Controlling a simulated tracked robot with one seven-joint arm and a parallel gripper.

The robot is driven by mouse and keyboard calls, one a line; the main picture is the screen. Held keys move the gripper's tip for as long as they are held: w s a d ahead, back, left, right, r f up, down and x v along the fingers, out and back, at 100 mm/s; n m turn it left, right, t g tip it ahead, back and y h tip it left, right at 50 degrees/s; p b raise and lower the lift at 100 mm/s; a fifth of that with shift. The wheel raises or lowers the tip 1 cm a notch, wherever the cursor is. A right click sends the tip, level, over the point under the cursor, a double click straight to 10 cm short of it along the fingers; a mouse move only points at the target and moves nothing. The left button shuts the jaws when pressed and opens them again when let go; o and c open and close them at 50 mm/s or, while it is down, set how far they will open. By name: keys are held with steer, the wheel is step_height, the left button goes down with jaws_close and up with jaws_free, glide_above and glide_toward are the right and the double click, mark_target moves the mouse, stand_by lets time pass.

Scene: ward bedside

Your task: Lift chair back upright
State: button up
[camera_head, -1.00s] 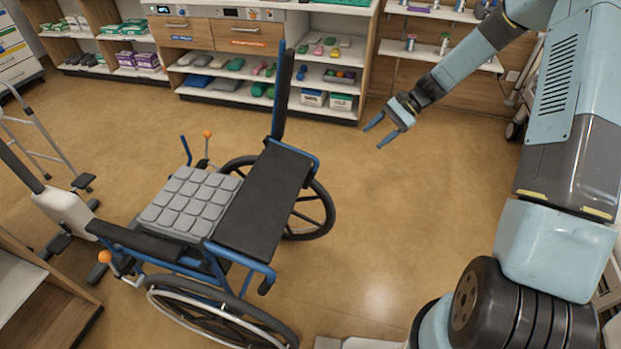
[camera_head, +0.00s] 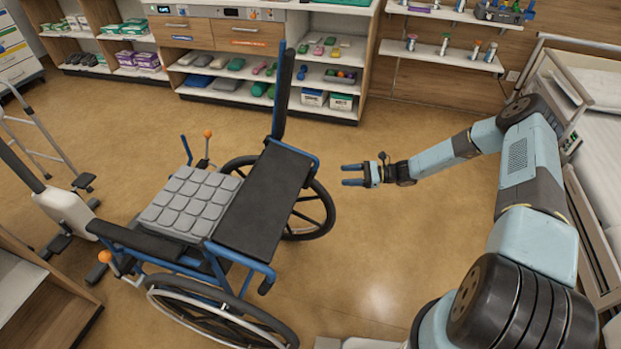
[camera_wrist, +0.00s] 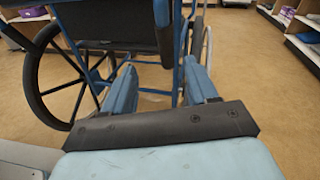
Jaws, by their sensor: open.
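The wheelchair has a blue frame and a grey segmented seat cushion (camera_head: 190,203). Its black back panel (camera_head: 262,205) leans far over toward the right, nearly flat, with blue tubes (camera_head: 299,152) at its edges. My gripper (camera_head: 344,175) is to the right of the chair, pointing left at it, open and empty. It looks apart from the chair. In the wrist view, the two blue fingers (camera_wrist: 161,75) point toward the chair, with the dark back panel (camera_wrist: 110,22) above and beyond them. Blue frame tubes show past the fingertips.
A large wheel (camera_head: 308,212) is on the chair's far side, another (camera_head: 215,315) on the near side. One black armrest pad (camera_head: 284,95) stands upright. Shelves (camera_head: 265,75) line the back wall. A bed (camera_head: 590,110) is at the right. Floor around my gripper is clear.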

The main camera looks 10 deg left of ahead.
mark_target(310, 177)
steer(key=shift+m+t+y, duration=0.4)
steer(key=shift+m, duration=0.4)
steer(key=a+f, duration=0.1)
steer(key=a, duration=0.3)
steer(key=a+f, duration=0.1)
steer(key=a, duration=0.9)
steer(key=shift+s+a+f, duration=0.25)
steer(key=shift+f, duration=0.15)
jaws_close()
